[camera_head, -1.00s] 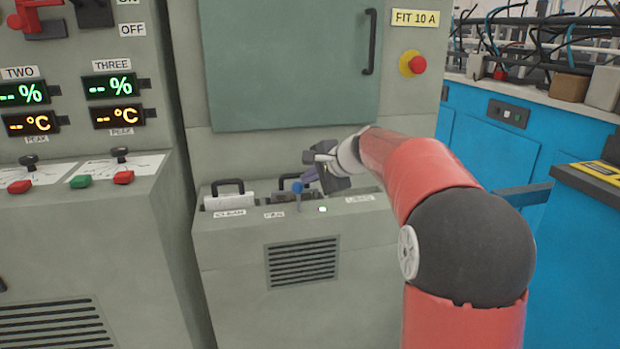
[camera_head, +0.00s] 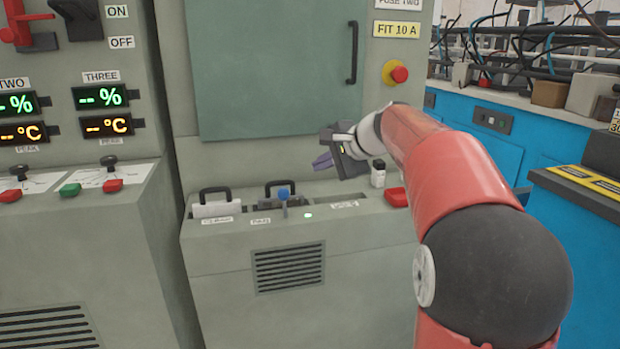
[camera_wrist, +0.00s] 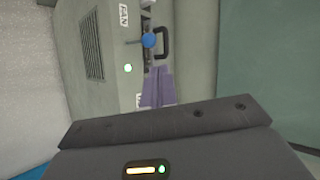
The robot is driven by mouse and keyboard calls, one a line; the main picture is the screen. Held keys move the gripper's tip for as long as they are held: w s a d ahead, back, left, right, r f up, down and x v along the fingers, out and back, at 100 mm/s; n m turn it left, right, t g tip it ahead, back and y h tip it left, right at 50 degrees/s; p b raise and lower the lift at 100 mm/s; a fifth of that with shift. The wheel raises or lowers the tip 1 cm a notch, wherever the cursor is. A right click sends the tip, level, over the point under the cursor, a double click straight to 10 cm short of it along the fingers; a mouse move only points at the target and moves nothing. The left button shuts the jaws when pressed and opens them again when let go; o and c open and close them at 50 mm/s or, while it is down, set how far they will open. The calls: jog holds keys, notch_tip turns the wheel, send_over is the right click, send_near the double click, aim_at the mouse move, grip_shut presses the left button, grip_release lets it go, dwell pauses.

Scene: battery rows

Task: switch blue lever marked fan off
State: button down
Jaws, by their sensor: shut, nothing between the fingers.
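The blue lever (camera_head: 283,194) has a round blue knob on a short grey stem. It stands upright at the front of the cabinet ledge, right of the FAN label (camera_head: 260,221). A green lamp (camera_head: 307,215) glows to its right. In the wrist view the blue knob (camera_wrist: 149,41) shows near the top, beside a black handle, with the lit green lamp (camera_wrist: 128,68) below it. My gripper (camera_head: 322,161) is shut and empty, above and to the right of the lever, apart from it. Its purple fingers (camera_wrist: 158,88) point toward the lever in the wrist view.
Black handles (camera_head: 215,193) stand behind the ledge's labels. A red block (camera_head: 396,197) and a small white-and-black item (camera_head: 378,173) sit at the ledge's right. The green-grey cabinet door (camera_head: 275,70) rises behind. A control desk (camera_head: 95,185) stands left.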

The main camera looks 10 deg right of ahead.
jog(key=shift+s+d+r, duration=0.3)
jog(key=shift+r, duration=0.2)
jog(key=shift+s+d+r, duration=0.25)
jog(key=shift+d+r, duration=0.05)
jog(key=shift+r, duration=0.2)
